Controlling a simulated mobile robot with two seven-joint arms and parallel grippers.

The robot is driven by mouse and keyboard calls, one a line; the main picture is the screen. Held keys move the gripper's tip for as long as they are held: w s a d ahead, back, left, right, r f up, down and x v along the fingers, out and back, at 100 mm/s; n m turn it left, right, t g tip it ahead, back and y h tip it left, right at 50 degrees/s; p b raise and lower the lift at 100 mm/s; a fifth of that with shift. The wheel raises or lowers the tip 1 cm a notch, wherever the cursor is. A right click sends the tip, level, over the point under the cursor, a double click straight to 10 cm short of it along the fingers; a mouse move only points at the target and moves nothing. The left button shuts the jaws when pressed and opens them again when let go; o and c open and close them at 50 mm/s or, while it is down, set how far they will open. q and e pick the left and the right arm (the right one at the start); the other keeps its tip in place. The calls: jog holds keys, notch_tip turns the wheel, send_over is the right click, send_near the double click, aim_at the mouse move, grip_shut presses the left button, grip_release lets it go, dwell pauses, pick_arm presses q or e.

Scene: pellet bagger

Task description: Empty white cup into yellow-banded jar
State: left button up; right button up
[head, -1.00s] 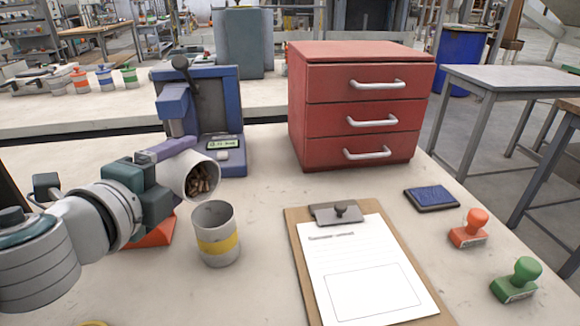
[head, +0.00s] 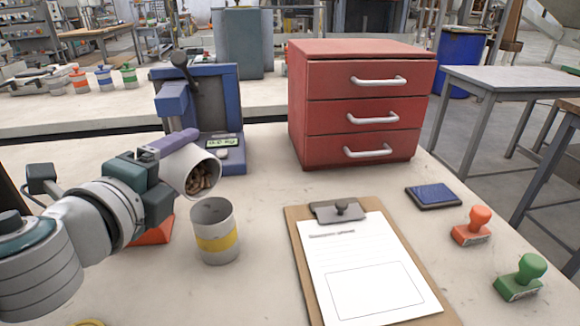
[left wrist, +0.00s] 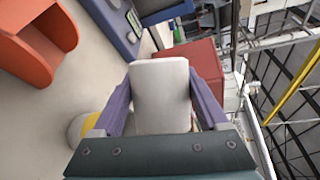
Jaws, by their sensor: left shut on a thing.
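My left gripper (head: 168,150) is shut on the white cup (head: 190,168) and holds it tilted on its side in the air. The cup's mouth faces right and toward the camera, and brown pellets (head: 204,180) show inside it. The yellow-banded jar (head: 215,232) stands upright on the table, just below and right of the cup's mouth. The inside bottom of the jar is hidden. In the left wrist view the cup (left wrist: 160,95) sits between the two purple fingers, and part of the jar (left wrist: 82,128) shows at the left. My right gripper is not in view.
A blue machine (head: 222,110) with a small display stands behind the cup. An orange object (head: 155,231) sits behind my left arm. A clipboard (head: 290,225), a red drawer unit (head: 335,120), an ink pad (head: 433,196) and two stamps (head: 472,228) occupy the right side.

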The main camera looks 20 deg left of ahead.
aim_at(185, 166)
pick_arm(q)
jog(key=shift+s+d+r+m+t+y+b, duration=0.1)
jog(key=shift+d+r+m+t+y+b, duration=0.35)
jog(key=shift+m+b, duration=0.7)
dwell(1.1)
jog(key=shift+s+d+r+m+t+y+b, duration=0.15)
jog(key=shift+d+r+m+t+y+b, duration=0.25)
jog(key=shift+m+b, duration=0.6)
dwell(1.1)
jog(key=shift+d, duration=0.1)
